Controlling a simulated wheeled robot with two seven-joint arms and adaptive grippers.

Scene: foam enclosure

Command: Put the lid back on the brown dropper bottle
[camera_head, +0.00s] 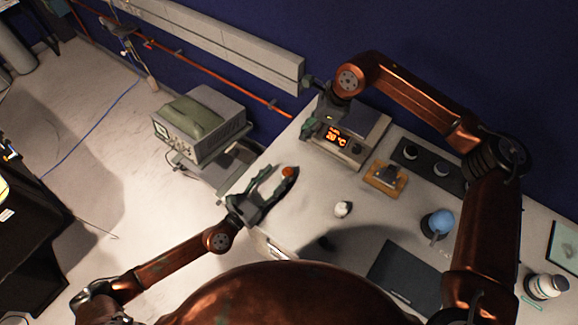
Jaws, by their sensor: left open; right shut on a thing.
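A small orange-brown round thing (288,172), probably the brown dropper bottle seen from above, stands near the table's left edge. My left gripper (278,177) is open, with its fingertips close to this thing; I cannot tell whether they touch it. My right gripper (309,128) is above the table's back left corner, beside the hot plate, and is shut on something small. The held thing is hidden or too small to make out, so I cannot tell whether it is the lid.
A hot plate (345,150) with a lit display stands at the back. Near it are an orange-brown block (385,178) and a black tray (428,166). A small white item (343,209), a blue bulb (440,222) and a dark flat panel (405,275) lie right of my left gripper.

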